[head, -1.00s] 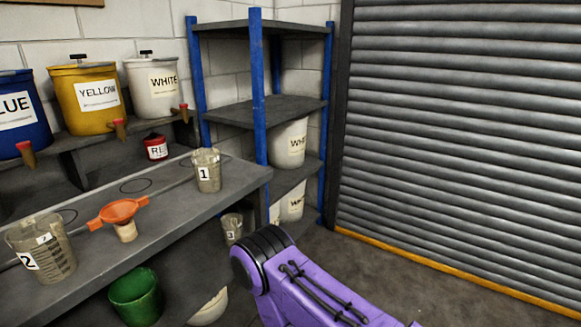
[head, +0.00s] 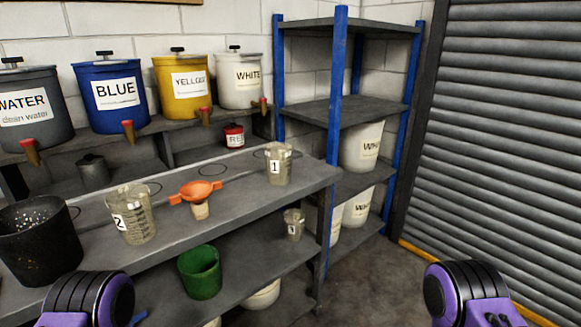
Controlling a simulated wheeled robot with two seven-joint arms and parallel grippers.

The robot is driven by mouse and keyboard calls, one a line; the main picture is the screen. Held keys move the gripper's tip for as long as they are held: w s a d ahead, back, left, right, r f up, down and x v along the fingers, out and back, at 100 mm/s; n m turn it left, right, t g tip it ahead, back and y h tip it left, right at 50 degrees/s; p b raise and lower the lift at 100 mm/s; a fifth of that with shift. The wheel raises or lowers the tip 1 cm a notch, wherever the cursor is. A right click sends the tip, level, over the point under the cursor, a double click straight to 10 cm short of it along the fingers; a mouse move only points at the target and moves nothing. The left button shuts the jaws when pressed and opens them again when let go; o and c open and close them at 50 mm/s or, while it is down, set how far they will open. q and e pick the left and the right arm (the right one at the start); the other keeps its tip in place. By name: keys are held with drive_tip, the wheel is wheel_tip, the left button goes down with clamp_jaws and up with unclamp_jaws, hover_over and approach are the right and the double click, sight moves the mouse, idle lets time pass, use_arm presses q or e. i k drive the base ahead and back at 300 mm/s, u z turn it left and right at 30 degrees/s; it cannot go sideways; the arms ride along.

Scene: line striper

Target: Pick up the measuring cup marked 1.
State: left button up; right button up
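The measuring cup marked 1 (head: 278,166) is a clear cup with a white label, standing upright near the right end of the grey bench top (head: 245,205). A similar clear cup marked 2 (head: 131,217) stands on the same bench to its left. A smaller labelled clear cup (head: 293,225) is on the lower level below cup 1. Purple and black parts of my two arms show at the bottom left and bottom right. Neither gripper's fingers are in view, and no arm part touches a cup.
An orange funnel (head: 197,191) sits between the two cups. Labelled buckets, including a blue one (head: 112,95), line the raised shelf behind. A blue-posted rack (head: 338,130) stands right of the bench. Floor at right is clear.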

sight(278, 155)
drive_tip(key=z, duration=1.3)
drive_tip(key=i, duration=2.5)
drive_tip(key=u, duration=1.75)
